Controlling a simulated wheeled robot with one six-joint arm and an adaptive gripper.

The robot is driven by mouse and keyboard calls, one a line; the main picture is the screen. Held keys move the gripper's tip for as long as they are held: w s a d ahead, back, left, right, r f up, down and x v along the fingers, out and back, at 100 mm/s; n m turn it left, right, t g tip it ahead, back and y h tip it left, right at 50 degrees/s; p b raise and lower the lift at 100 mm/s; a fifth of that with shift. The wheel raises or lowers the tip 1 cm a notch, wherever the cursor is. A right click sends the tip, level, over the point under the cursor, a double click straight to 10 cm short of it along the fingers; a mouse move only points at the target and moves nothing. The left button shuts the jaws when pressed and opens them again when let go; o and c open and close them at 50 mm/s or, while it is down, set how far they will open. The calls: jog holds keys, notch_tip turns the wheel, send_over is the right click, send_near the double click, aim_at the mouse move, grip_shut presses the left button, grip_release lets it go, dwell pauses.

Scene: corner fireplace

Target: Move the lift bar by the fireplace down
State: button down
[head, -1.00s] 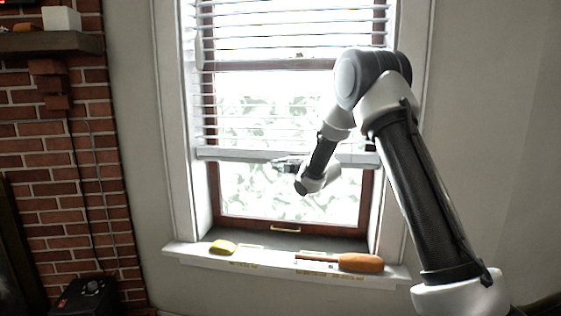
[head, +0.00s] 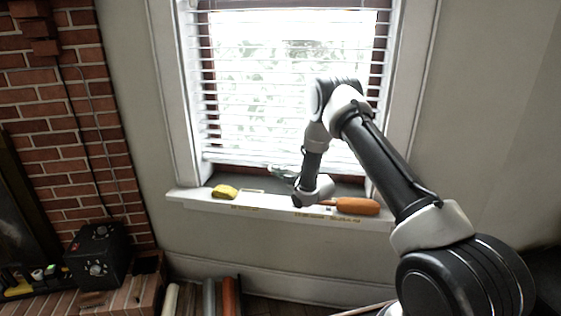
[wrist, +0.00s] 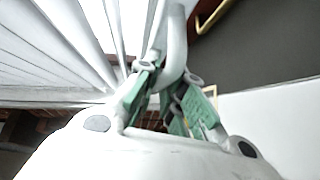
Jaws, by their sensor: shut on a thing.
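The window blind hangs low in the head view, its slats spread down the window. Its white bottom rail, the lift bar (head: 228,167), is just above the sill. My gripper (head: 278,170) is at the middle of this rail, partly hidden by my wrist. In the wrist view, my gripper's green-padded fingers (wrist: 172,98) are closed around the lower end of a white curved handle (wrist: 178,45). The white slats fan out at the left of that view. The exact contact between pads and handle is partly hidden.
The white windowsill (head: 270,206) carries a yellow object (head: 225,191) at left and an orange-handled tool (head: 357,206) at right, close to my wrist. A black box with knobs (head: 97,256) stands by the brick fireplace (head: 60,150). Several rolls (head: 229,296) stand below the sill.

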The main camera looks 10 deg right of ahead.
jog(key=shift+w+d+f, duration=0.1)
jog(key=shift+d+f, duration=0.05)
jog(key=shift+f, duration=0.25)
jog(key=c, duration=1.5)
grip_release()
jog(key=v, duration=1.2)
